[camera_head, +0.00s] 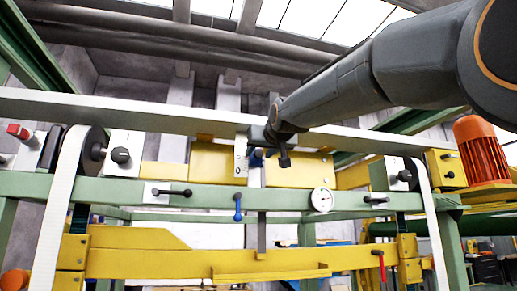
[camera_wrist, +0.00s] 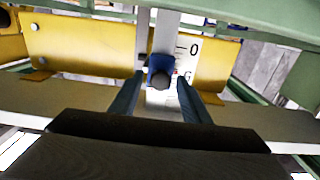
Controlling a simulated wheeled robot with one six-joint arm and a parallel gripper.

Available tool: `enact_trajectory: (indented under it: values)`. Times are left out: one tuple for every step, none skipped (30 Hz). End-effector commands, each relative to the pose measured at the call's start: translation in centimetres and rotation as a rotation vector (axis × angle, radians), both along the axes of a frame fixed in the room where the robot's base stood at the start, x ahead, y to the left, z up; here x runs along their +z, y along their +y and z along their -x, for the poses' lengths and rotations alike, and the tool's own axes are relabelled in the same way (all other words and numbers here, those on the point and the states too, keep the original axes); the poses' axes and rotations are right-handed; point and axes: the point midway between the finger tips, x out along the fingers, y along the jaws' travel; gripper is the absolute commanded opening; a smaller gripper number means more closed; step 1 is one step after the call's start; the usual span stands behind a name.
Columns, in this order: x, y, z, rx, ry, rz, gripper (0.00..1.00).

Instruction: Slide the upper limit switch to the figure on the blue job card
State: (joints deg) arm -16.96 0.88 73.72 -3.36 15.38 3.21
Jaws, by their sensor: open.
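The upper limit switch (camera_wrist: 161,66) is a small blue slider with a dark round knob, on a grey vertical rail. In the wrist view, a white scale plate (camera_wrist: 186,58) beside it shows a 0 and a partly covered figure that looks like a 6. In the head view, the blue slider (camera_head: 257,158) is partly hidden by my arm, right of the white scale plate (camera_head: 241,156). My gripper (camera_wrist: 161,82) is open, its fingers on either side of the knob; I cannot tell whether they touch it. I cannot make out a blue job card.
A green beam (camera_head: 150,190) runs below, carrying a blue-handled lever (camera_head: 238,208), a black handle (camera_head: 173,192) and a round dial (camera_head: 322,199). Yellow panels (camera_wrist: 75,45) flank the rail. An orange motor (camera_head: 482,150) stands at right.

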Motion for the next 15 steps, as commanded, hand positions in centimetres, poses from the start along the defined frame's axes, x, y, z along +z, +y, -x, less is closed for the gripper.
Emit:
enact_trajectory:
  values:
    - [0.1, 0.1, -0.5, 0.000, 0.002, 0.001, 0.43]
    - [0.0, 0.2, -0.8, 0.000, 0.002, 0.001, 0.43]
    - [0.0, 0.3, -1.0, 0.000, 0.002, 0.001, 0.43]
    - [0.0, 0.3, -1.2, 0.000, 0.001, 0.000, 0.43]
    - [0.1, 0.4, -1.3, 0.000, 0.001, 0.000, 0.43]
    - [0.0, 0.4, -1.4, 0.000, 0.000, -0.001, 0.43]
    - [0.0, 0.4, -1.5, 0.000, 0.000, -0.001, 0.43]
    - [0.0, 0.4, -1.6, 0.000, 0.000, -0.001, 0.43]
    - [0.0, 0.4, -1.6, 0.000, 0.000, -0.001, 0.43]
    - [0.0, 0.4, -1.6, 0.000, 0.000, -0.001, 0.43]
    - [0.0, 0.4, -1.6, 0.000, 0.000, -0.001, 0.43]
    - [-0.1, 0.4, -1.6, 0.000, 0.000, -0.001, 0.43]
    - [-0.1, 0.4, -1.6, 0.000, 0.000, -0.001, 0.43]
    - [-0.1, 0.4, -1.6, 0.000, 0.000, -0.001, 0.43]
    - [-0.1, 0.4, -1.6, 0.000, 0.000, -0.001, 0.39]
